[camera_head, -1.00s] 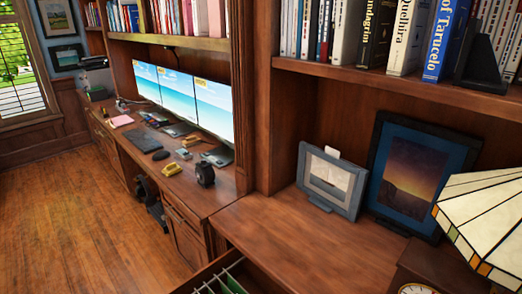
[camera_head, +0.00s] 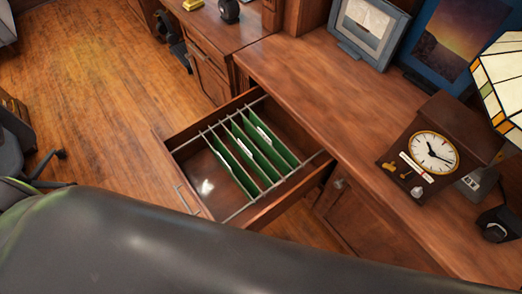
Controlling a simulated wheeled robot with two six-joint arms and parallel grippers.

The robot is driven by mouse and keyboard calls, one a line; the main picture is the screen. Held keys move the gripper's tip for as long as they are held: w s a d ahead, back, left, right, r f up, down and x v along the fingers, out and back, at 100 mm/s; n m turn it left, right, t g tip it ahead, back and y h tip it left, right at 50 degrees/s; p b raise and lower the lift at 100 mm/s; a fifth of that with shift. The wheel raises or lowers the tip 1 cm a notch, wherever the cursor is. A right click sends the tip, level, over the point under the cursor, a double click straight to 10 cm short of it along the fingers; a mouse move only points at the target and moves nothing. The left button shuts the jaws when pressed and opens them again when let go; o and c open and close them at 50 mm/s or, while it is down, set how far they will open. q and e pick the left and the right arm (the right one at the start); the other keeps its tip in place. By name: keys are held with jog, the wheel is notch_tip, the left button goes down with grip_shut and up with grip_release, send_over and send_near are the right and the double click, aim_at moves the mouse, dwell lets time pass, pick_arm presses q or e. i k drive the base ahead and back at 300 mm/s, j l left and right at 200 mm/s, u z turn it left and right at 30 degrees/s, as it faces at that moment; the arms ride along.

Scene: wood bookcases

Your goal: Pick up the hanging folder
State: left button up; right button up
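Several green hanging folders (camera_head: 251,153) hang side by side in an open wooden drawer (camera_head: 262,214), in the middle of the head view. They hang from thin metal rails that cross the drawer, and some have white label tabs. The drawer sticks out from the cabinet under the wooden counter. Neither of my grippers shows in the head view.
The wooden counter (camera_head: 320,85) holds a clock (camera_head: 432,152), a stained-glass lamp (camera_head: 500,85) and picture frames. A dark chair (camera_head: 25,160) stands at the left. A large dark rounded surface fills the bottom. Wood floor (camera_head: 85,90) is clear left of the drawer.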

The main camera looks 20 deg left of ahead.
aim_at(269, 174)
jog(key=k+j+z, duration=0.15)
jog(key=k+j, duration=0.6)
jog(key=k+j+z, duration=0.1)
jog(key=k+j, duration=0.55)
jog(key=k, duration=0.15)
